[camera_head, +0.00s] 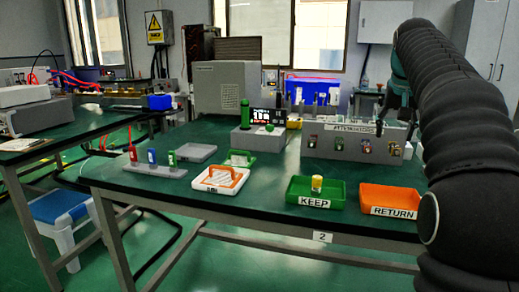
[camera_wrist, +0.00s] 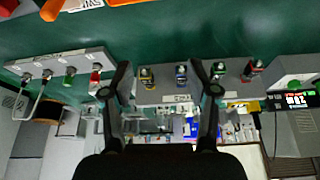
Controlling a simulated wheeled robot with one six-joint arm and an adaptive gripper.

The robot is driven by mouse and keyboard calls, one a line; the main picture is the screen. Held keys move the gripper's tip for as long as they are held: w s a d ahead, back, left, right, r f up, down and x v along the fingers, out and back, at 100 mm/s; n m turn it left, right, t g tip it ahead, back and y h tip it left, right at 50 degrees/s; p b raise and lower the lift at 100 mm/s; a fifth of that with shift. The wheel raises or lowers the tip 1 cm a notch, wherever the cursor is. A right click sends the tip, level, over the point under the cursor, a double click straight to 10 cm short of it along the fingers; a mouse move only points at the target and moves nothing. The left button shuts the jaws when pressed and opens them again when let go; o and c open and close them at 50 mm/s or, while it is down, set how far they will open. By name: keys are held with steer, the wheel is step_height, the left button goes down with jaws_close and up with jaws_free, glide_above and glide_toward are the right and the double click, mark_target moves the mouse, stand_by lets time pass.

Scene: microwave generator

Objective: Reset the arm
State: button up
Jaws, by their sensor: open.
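My arm reaches in from the right in the head view, its far end over the back right of the table. My gripper (camera_wrist: 159,68) shows in the wrist view with its two fingers apart and nothing between them. The wrist view is upside down. Beyond the fingers is a grey rack (camera_head: 350,141) with several small connectors on its front; it also shows in the wrist view (camera_wrist: 160,97). A yellow-topped cylinder (camera_head: 317,183) stands in the green KEEP tray (camera_head: 298,189). The orange RETURN tray (camera_head: 378,196) looks empty, its right part near my arm.
A grey device with a lit display (camera_head: 267,123) stands behind. Bare green tabletop lies between them.

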steer(key=s+a+f+n, duration=0.1)
steer(key=s+a+f, duration=0.4)
steer(key=s+f, duration=0.3)
steer(key=s+a+f+n+t+y, duration=0.1)
steer(key=s+a+f, duration=0.5)
steer(key=s, duration=0.7)
steer(key=s+a+f+n, duration=0.2)
steer(key=s+a+f, duration=0.4)
steer(key=s+f, duration=0.4)
steer(key=shift+s+a+f+y, duration=0.15)
steer(key=shift+s+f+y, duration=0.25)
steer(key=shift+f, duration=0.15)
